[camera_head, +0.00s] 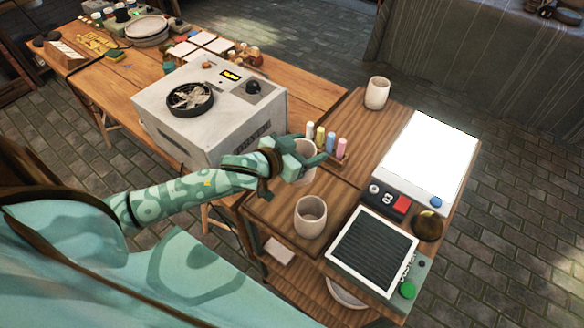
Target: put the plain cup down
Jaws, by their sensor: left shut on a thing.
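My left gripper (309,160) reaches in from the left and is shut on a pale, plain cup (305,148). The teal fingers hide much of this cup, which looks upright. It is over the wooden side table's left part, beside the rack of coloured sticks. I cannot tell whether its base touches the wood. A second pale cup (310,217) stands upright and empty on the near part of the table. A third pale cup (377,93) stands at the far end. My right gripper is not in view.
A grey box with a round fan (210,110) stands just left of the gripper. Coloured sticks in a small rack (331,142) are close on its right. A bright white panel (428,155), a control box (388,198) and a dark ribbed panel (372,250) fill the right side.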

